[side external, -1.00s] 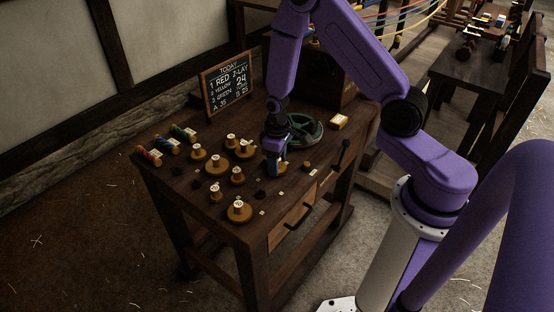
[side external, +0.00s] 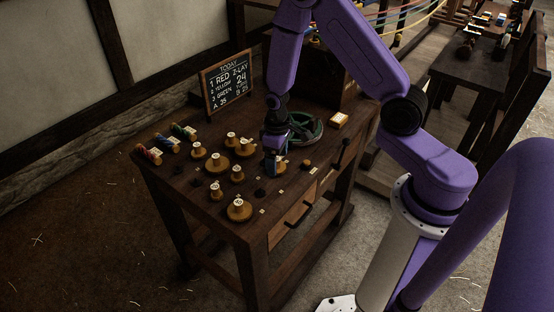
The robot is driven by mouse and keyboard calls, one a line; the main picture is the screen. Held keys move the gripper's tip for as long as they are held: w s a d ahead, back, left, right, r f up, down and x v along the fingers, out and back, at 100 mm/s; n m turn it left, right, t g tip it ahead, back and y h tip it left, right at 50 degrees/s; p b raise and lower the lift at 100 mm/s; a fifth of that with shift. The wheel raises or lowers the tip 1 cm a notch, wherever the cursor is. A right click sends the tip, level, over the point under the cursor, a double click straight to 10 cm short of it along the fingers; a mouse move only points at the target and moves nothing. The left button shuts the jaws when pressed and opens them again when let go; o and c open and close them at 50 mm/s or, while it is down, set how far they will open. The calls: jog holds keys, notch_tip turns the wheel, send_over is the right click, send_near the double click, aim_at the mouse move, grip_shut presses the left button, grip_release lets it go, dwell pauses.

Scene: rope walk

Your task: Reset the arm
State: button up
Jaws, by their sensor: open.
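My gripper (side external: 273,170) points down over the dark wooden workbench (side external: 315,95), near the bench's middle and front. Its teal-tipped jaws are open. They are close to the bench top beside a small yellowish piece (side external: 283,170); I cannot tell whether they touch it. My purple arm comes in from the right and bends down to the gripper.
Several numbered wooden pieces, such as one at the front (side external: 239,209), stand left of my gripper. Colored bobbins (side external: 184,131) lie at the left edge.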

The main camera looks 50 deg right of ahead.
jog(key=shift+r, duration=3.55)
jog(key=shift+a+r, duration=0.1)
jog(key=s+a+r+n, duration=0.5)
jog(key=s+a+r, duration=0.35)
jog(key=s, duration=0.25)
jog(key=s+d+r+n, duration=0.1)
jog(key=s+r+n, duration=0.3)
jog(key=s, duration=0.9)
notch_tip(320, 180, up, 2)
jog(key=shift+s+d+r, duration=0.1)
jog(key=shift+s+d, duration=0.1)
jog(key=shift+s, duration=0.15)
